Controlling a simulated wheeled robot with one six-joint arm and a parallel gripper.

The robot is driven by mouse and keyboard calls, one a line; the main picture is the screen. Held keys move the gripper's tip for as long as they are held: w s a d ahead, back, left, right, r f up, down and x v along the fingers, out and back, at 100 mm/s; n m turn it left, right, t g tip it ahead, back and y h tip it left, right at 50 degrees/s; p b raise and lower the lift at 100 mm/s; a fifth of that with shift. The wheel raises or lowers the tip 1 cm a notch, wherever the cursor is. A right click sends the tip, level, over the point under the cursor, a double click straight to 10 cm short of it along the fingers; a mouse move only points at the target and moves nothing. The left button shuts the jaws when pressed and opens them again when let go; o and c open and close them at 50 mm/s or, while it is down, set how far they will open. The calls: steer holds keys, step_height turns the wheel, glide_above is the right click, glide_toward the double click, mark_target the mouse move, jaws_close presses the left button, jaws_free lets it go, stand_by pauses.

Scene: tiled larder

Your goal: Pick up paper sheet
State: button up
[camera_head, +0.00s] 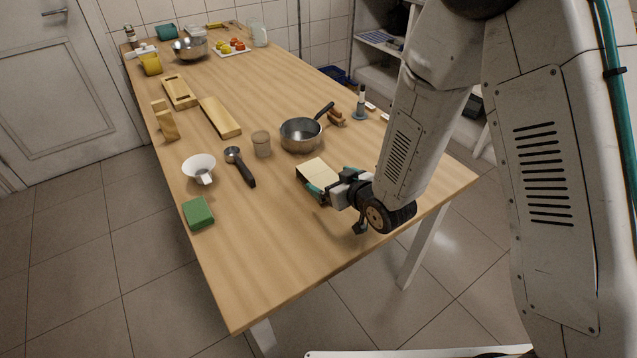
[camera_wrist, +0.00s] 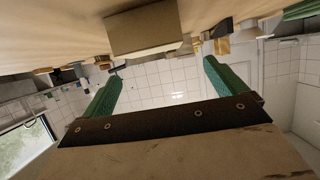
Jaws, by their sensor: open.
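I cannot pick out a plainly flat paper sheet. The closest match is a cream, flat-topped piece (camera_head: 317,171) on the near right part of the table. In the wrist view a tan block-like piece (camera_wrist: 145,28), probably the same thing, shows at the top centre with visible thickness. My gripper (camera_head: 333,186) is low at the table by the cream piece, coming from the right. Its green fingers (camera_wrist: 160,85) are wide apart in the wrist view, with nothing gripped between them. One green finger shows along the near side of the piece. Contact cannot be told.
A saucepan (camera_head: 300,135) and a jar (camera_head: 262,144) stand behind the cream piece on the wooden table (camera_head: 270,250). A scoop (camera_head: 240,167), white funnel (camera_head: 200,168) and green sponge (camera_head: 198,212) lie to the left. The near end of the table is clear.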

mark_target(318, 173)
steer(key=x, duration=0.6)
steer(key=shift+w+d+f, duration=0.15)
steer(key=shift+d+f, duration=0.15)
steer(key=c, duration=1.1)
